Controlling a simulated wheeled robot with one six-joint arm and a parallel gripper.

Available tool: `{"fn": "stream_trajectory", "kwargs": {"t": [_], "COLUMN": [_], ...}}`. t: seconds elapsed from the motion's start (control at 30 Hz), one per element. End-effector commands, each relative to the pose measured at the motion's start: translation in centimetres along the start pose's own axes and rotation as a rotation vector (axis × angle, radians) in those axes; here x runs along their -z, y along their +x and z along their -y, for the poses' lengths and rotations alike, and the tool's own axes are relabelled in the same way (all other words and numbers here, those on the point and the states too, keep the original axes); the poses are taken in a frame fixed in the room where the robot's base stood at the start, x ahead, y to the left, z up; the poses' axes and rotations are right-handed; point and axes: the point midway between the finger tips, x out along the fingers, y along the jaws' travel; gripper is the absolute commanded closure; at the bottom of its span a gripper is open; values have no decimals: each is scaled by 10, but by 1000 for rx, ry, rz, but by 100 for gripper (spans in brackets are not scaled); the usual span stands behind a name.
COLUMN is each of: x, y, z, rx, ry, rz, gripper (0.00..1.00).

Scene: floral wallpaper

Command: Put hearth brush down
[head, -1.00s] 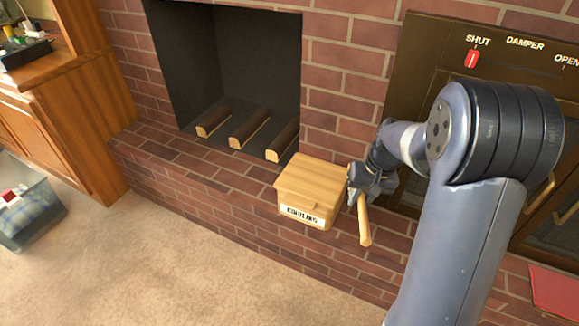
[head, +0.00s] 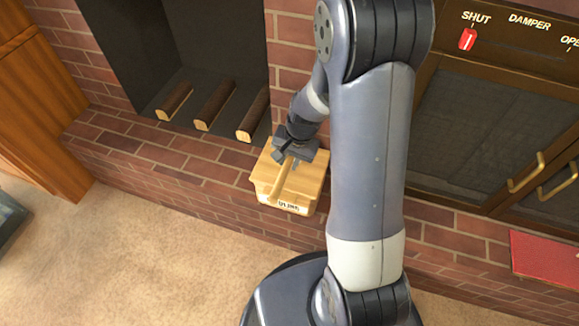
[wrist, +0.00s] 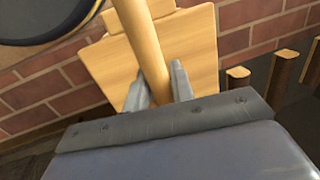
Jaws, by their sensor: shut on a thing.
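The hearth brush (head: 283,178) shows as a pale wooden handle; its bristles are not visible. My gripper (head: 297,150) is shut on the handle, above or in front of the wooden kindling box in the head view. In the wrist view the handle (wrist: 146,45) runs up between the two fingers of my gripper (wrist: 158,85). I cannot tell if the brush touches the box.
The brick hearth (head: 215,165) has some bare room left of the box. Several logs (head: 214,106) lie in the dark firebox. At right are glass doors with brass handles (head: 528,172), a red damper knob (head: 467,40) and a red mat or book (head: 545,258). Carpet (head: 130,260) lies in front.

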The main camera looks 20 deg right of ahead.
Motion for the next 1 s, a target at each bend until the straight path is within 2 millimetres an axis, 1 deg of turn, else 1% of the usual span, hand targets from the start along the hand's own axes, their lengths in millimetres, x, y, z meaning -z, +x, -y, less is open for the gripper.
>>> {"fn": "stream_trajectory", "kwargs": {"t": [0.3, 0.53, 0.67, 0.7, 0.93, 1.0], "x": [0, 1, 1, 0, 0, 0], "y": [37, 36, 40, 39, 39, 39], "z": [-8, -7, -8, -8, -8, -8], "rx": [-1, 1, 1, 0, 0, 0], "ry": [-1, -1, -1, -1, -1, -1], "rz": [1, -1, -1, 0, 0, 0], "gripper": [100, 100, 100, 75, 56, 55]}}
